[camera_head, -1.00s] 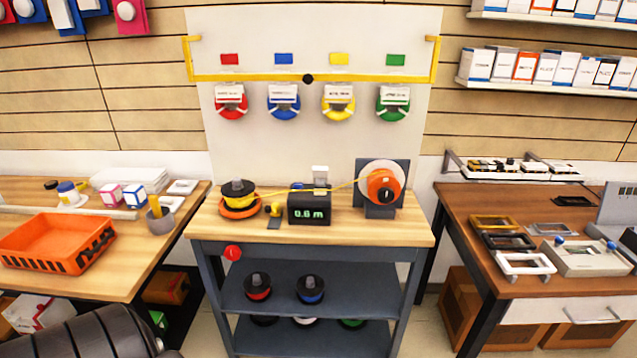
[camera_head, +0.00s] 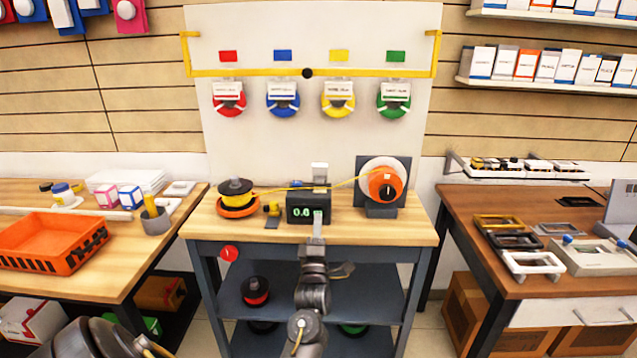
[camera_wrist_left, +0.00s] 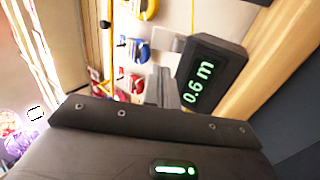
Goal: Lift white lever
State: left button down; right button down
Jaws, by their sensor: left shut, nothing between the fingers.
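A black meter (camera_head: 297,208) with a green "0.6 m" readout stands mid-bench. The white lever (camera_head: 320,171) stands upright at its top. The meter also shows close up in the left wrist view (camera_wrist_left: 222,62), where I cannot clearly make out the lever. My right gripper is not in view.
A yellow filament spool (camera_head: 236,192) stands left of the meter and an orange-and-white reel (camera_head: 383,184) right of it, with a yellow strand running between them. A small yellow part (camera_head: 272,210) sits close left of the meter. The wooden bench (camera_head: 352,229) is bare in front.

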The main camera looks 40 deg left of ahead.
aim_at(319, 169)
pick_arm(q)
jog(key=shift+a+r, duration=0.15)
jog(key=shift+r, duration=0.2)
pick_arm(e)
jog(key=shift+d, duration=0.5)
